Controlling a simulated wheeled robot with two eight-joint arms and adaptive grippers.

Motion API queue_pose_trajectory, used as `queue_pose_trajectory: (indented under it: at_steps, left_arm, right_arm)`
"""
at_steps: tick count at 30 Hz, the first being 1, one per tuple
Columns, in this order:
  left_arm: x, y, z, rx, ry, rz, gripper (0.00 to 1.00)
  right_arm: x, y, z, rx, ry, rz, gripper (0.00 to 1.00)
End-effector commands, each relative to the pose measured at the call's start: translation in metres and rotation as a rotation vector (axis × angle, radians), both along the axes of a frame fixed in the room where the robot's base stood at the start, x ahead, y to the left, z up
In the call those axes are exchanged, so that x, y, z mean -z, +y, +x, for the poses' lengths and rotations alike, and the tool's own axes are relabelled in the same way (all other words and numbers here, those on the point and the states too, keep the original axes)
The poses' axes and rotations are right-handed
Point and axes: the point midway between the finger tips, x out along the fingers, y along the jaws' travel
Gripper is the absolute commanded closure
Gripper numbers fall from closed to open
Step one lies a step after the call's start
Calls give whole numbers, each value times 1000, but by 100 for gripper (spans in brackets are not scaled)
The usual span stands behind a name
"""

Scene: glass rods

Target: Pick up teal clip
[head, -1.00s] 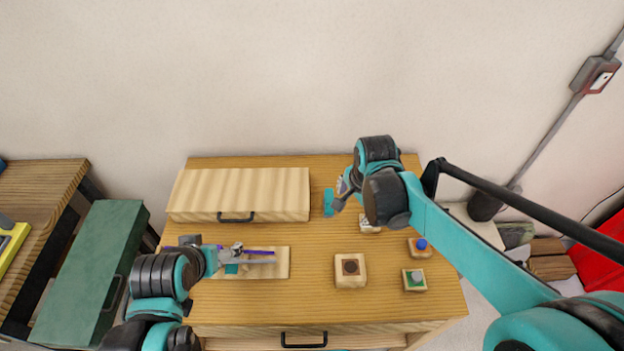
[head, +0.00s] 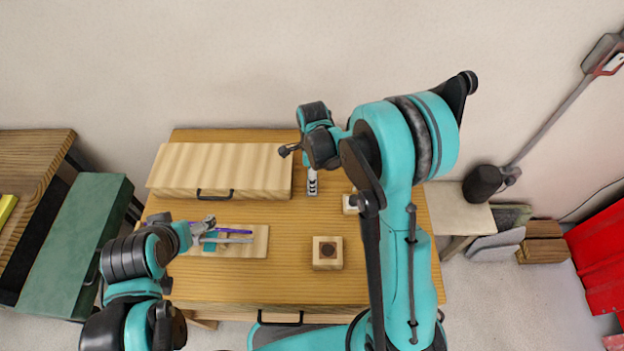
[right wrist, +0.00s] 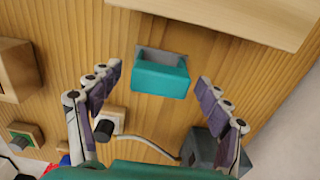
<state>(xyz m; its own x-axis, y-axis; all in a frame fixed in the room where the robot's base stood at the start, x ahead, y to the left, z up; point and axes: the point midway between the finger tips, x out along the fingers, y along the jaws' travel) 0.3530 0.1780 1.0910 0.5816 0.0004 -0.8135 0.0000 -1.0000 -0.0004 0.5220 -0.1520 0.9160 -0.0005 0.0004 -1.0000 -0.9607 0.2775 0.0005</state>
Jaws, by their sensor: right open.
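The teal clip (right wrist: 160,77) shows in the right wrist view as a small teal block with a hollow grey inside, resting on the wooden tabletop. My right gripper (right wrist: 161,70) is open, with its fingers on either side of the clip and apart from it in the picture. In the head view the right gripper (head: 312,184) points down at the tabletop, right of the wooden box, and the clip is hidden there. My left gripper (head: 208,232) is over a pale board (head: 258,245) beside a thin purple rod (head: 232,231) and a grey rod; its jaw state is unclear.
The wooden box (head: 235,165) with a dark handle stands close behind and left of the right gripper. A block with a brown round top (head: 327,253) and another pale block (head: 349,203) stand nearby. My right arm covers the table's right side.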

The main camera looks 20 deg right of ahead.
Motion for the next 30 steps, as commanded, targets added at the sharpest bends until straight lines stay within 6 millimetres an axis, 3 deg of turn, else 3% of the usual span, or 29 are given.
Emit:
queue_pose_trajectory:
  at_steps: [3, 11, 17, 30]
  left_arm:
    - [4, 0, 0, 0, 0, 0, 12]
    - [3, 0, 0, 0, 0, 0, 12]
    - [3, 0, 0, 0, 0, 0, 12]
    - [1, 0, 0, 0, 0, 0, 12]
  right_arm:
    - [12, 1, 0, -1, 0, 0, 22]
    - [13, 1, 0, -1, 0, 0, 22]
    - [13, 1, 0, -1, -1, 0, 75]
    - [7, 1, 0, -1, 0, 0, 76]
